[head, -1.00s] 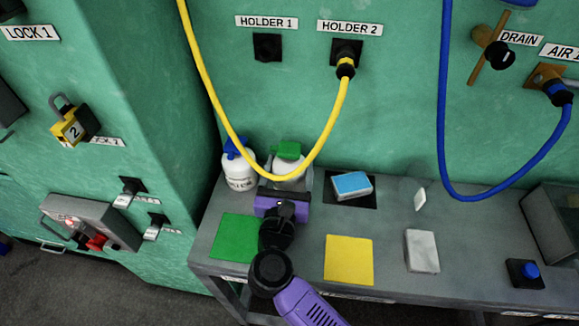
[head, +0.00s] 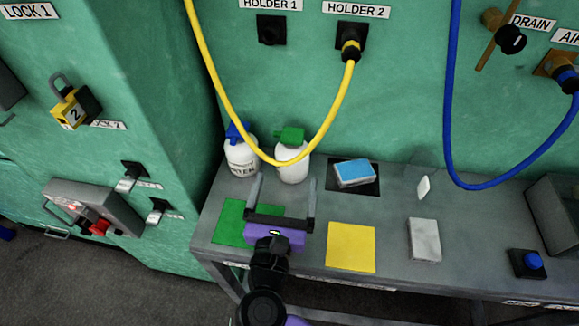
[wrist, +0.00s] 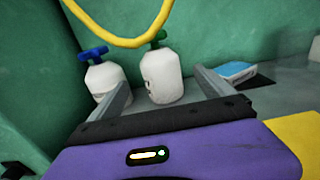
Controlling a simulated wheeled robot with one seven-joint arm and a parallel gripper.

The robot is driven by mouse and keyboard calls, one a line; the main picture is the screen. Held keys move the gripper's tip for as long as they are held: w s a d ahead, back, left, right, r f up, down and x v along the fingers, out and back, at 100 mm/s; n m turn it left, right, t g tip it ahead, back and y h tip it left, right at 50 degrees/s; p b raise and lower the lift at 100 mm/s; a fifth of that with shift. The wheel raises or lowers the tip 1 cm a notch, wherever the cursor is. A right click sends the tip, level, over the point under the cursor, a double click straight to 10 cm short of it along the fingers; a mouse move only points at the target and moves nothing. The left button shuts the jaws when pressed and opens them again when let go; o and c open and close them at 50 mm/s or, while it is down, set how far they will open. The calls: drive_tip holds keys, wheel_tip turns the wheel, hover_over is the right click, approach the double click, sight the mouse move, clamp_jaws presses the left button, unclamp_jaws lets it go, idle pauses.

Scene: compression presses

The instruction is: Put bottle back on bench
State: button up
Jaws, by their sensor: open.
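Two white spray bottles stand upright at the back left of the grey bench (head: 395,262). One is a blue-topped bottle (head: 240,158) and the other a green-topped bottle (head: 291,164) just right of it. Both also show in the wrist view, the blue-topped one (wrist: 106,78) at left and the green-topped one (wrist: 161,78) near the middle. My gripper (head: 284,183) is open and empty, its fingers pointing toward the green-topped bottle from the front. The bottle looks a little beyond the fingertips; nothing is held.
A yellow hose (head: 217,100) hangs in a loop in front of the bottles. A green square (head: 232,210), a yellow square (head: 351,248), a blue-and-white sponge (head: 354,173) and a grey block (head: 424,240) lie on the bench. A blue hose (head: 447,110) hangs at right.

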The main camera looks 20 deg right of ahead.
drive_tip(key=shift+v, duration=1.4)
drive_tip(key=s+d+r+n+t+y, duration=0.25)
drive_tip(key=s+n, duration=0.45)
drive_tip(key=n, duration=0.4)
drive_tip(key=s+d+r+n+t+y, duration=0.2)
drive_tip(key=s+d+r+n+t, duration=0.15)
drive_tip(key=s+n, duration=0.55)
drive_tip(key=s+f+n+g+y, duration=0.2)
drive_tip(key=s+n, duration=0.4)
drive_tip(key=n, duration=0.5)
drive_tip(key=s+f+n+g+y, duration=0.3)
drive_tip(key=s+n, duration=0.3)
drive_tip(key=n, duration=0.5)
drive_tip(key=shift+d+n+g, duration=0.35)
drive_tip(key=shift+n+g, duration=0.05)
drive_tip(key=shift+g, duration=0.2)
drive_tip(key=shift+s+f+y, duration=0.1)
drive_tip(key=shift+y, duration=0.15)
